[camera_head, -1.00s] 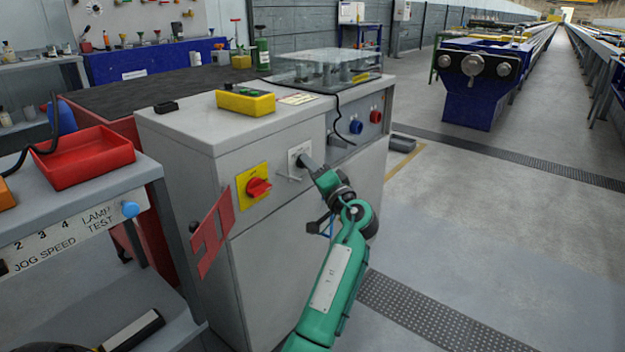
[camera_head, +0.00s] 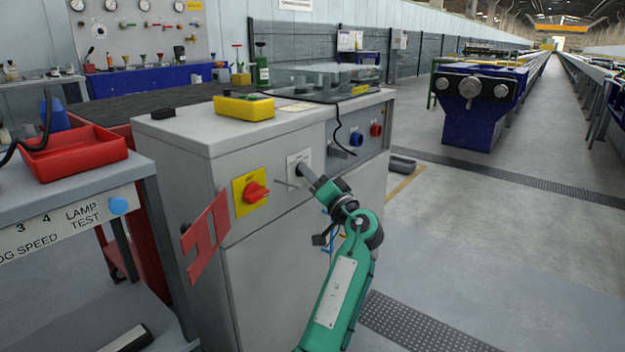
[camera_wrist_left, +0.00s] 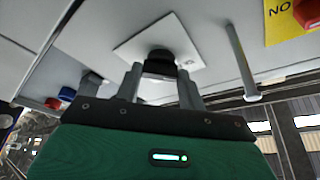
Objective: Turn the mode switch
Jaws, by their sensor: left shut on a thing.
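The mode switch appears as a black knob (camera_wrist_left: 160,62) on a square white plate (camera_wrist_left: 185,35) on the grey cabinet front. In the head view the plate (camera_head: 293,159) is partly visible and the knob is hidden by my gripper. My left gripper (camera_head: 305,170) reaches the plate from the right. In the left wrist view its two fingers (camera_wrist_left: 160,78) stand either side of the knob and are shut on it. The angle of the knob and any markings cannot be read. My right gripper is not in view.
A red rotary switch (camera_head: 255,192) on a yellow plate sits just left of the mode switch. A thin rod sticks out between them (camera_wrist_left: 240,65). Blue (camera_head: 356,139) and red (camera_head: 376,130) knobs are to the right. A red slotted plate (camera_head: 207,240) hangs at the cabinet's left corner.

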